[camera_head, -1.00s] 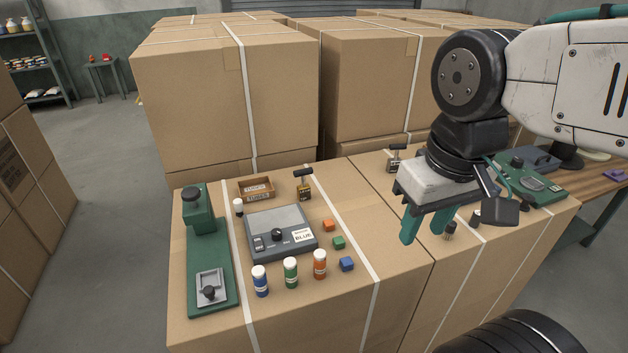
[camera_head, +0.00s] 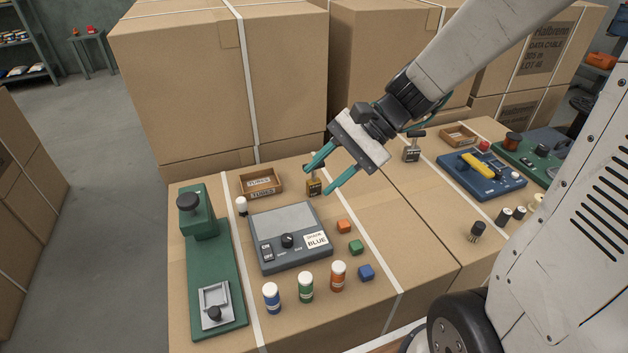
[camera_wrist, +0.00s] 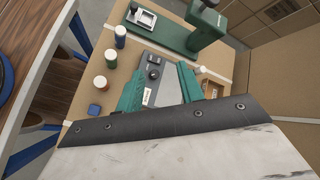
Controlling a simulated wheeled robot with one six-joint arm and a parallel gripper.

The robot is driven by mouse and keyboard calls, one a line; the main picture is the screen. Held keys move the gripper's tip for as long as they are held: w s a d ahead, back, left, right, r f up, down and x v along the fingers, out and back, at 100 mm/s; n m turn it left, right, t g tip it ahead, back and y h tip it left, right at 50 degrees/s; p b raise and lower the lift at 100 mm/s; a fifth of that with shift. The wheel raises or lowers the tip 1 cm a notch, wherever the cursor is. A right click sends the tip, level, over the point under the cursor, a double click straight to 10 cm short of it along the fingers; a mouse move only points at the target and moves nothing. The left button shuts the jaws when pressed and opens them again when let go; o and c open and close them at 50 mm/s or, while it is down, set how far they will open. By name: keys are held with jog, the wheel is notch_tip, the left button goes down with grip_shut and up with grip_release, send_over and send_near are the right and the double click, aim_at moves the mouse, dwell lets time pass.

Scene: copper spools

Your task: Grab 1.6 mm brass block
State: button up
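A small brass block (camera_head: 314,188) with a dark upright handle stands behind the grey device on the cardboard box top, right of the small tray. My gripper (camera_head: 318,181) is open and empty, with its two teal fingers apart. In the head view the fingertips overlap the block and partly hide its handle; I cannot tell how high above it they are. A similar block with a dark T-handle (camera_head: 411,153) stands farther right; the labels are too small to read. The wrist view shows the open fingers (camera_wrist: 160,82) over the grey device, with no brass block visible.
The grey device (camera_head: 289,240) lies in front of the brass block, with a cardboard tray (camera_head: 261,184) to the left. A green press (camera_head: 213,262), several capped bottles (camera_head: 305,288) and small coloured cubes (camera_head: 356,247) stand around. Tall cartons (camera_head: 220,80) rise behind.

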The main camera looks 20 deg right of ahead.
jog(key=w+d+f+m+t+y, duration=0.2)
jog(key=w+d+f+m+t, duration=0.2)
jog(key=w+f+m, duration=0.5)
jog(key=m+t+h, duration=0.2)
jog(key=m+t, duration=0.2)
jog(key=m, duration=0.3)
send_near(314, 181)
jog(key=shift+w+a+f, duration=0.1)
jog(key=shift+w+a, duration=0.2)
jog(key=shift+w, duration=0.2)
jog(key=shift+w+a+f, duration=0.1)
jog(key=shift+w+a, duration=0.15)
jog(key=shift+w, duration=0.25)
jog(key=shift+w+a+f, duration=0.15)
jog(key=shift+w+f, duration=0.1)
jog(key=x, duration=0.7)
jog(key=shift+a+r, duration=0.25)
jog(key=shift+r, duration=0.15)
jog(key=shift+t+y, duration=0.3)
jog(key=shift+c, duration=0.4)
grip_shut()
